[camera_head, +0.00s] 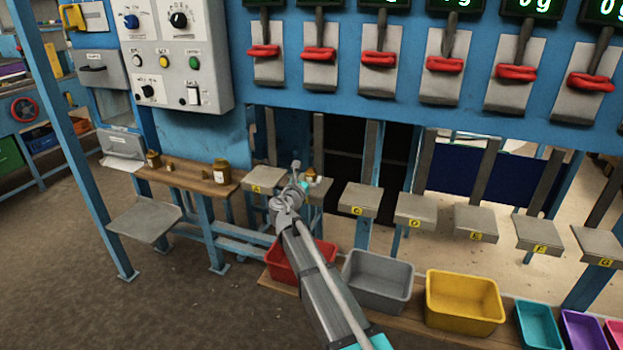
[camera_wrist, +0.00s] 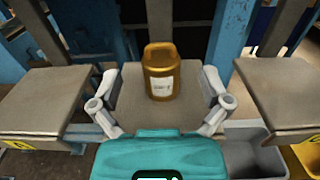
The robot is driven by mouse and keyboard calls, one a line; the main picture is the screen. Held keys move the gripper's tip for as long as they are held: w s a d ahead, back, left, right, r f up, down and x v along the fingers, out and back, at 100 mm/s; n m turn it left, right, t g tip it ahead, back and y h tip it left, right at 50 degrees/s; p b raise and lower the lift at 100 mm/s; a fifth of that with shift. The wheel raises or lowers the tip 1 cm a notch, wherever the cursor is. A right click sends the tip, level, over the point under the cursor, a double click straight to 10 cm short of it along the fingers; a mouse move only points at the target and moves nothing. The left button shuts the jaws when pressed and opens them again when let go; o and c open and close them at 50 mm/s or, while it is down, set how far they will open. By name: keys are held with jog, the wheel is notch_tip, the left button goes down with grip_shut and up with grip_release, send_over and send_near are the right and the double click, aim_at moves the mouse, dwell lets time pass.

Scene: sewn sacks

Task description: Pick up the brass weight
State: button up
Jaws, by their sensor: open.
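A brass weight (camera_wrist: 161,76) with a loop-like top and a pale label stands upright on a grey weighing pan (camera_wrist: 128,108). My gripper (camera_wrist: 159,92) is open around it in the wrist view, one finger on each side, with visible gaps between the fingers and the weight. In the head view my gripper (camera_head: 302,180) is at the second pan from the left. The weight is small there and partly hidden by my gripper. More brass weights stand on a wooden shelf at left, among them a larger labelled one (camera_head: 221,172).
Neighbouring pans stand close on both sides, one at left (camera_wrist: 40,98) and one at right (camera_wrist: 290,95). Grey uprights rise behind the pans. A red bin (camera_head: 285,265), a grey bin (camera_head: 378,280) and a yellow bin (camera_head: 464,300) sit below.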

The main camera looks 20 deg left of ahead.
aim_at(311, 172)
jog(key=shift+w+d, duration=0.2)
jog(key=shift+w, duration=1.45)
jog(key=shift+r, duration=0.1)
jog(key=shift+c, duration=0.3)
grip_shut()
